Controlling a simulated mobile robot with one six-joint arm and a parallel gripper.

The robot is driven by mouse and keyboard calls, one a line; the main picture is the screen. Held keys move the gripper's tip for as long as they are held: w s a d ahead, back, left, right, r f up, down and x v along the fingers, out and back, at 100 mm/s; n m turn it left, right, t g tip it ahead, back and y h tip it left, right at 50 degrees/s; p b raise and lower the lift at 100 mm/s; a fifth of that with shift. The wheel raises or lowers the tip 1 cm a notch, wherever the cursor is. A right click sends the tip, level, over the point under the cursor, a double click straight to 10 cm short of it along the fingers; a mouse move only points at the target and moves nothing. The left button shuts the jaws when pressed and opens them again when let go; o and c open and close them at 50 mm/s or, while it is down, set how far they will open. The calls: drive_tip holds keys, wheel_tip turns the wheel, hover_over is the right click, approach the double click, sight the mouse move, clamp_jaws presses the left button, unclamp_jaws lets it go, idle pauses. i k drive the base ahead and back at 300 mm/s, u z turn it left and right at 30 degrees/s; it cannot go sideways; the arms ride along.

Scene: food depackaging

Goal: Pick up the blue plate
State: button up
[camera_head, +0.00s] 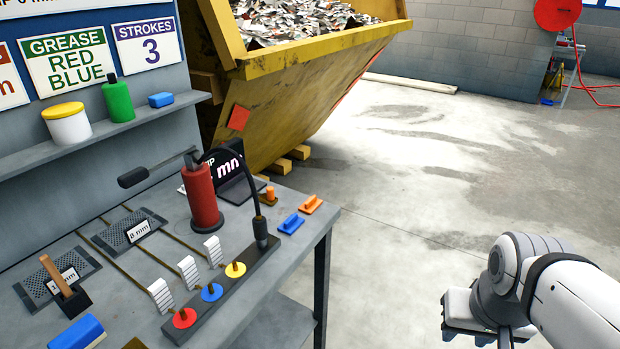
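A small blue plate (291,225) with a raised grip on top lies flat near the right edge of the grey workbench (130,275). A similar orange plate (311,204) lies just behind it, to the right. My gripper (480,328) is at the bottom right, over the floor, well to the right of the bench and apart from the blue plate. Its fingers are hidden or cut off by the picture edge, so I cannot see whether it is open or shut. Nothing shows held in it.
Left of the plates stand a red cylinder (201,195) with a lever, a curved black hose and a dark bar with red, blue and yellow discs (212,292). A blue block (76,334) is at the front left. A yellow skip (300,100) stands behind. The floor (400,230) between bench and gripper is clear.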

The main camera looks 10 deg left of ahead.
sight(293, 222)
drive_tip(key=u, duration=0.6)
drive_tip(key=i, duration=0.85)
drive_tip(key=u, duration=0.5)
drive_tip(key=k, duration=0.9)
drive_tip(key=u, duration=0.15)
drive_tip(key=i, duration=0.9)
drive_tip(key=z, duration=0.05)
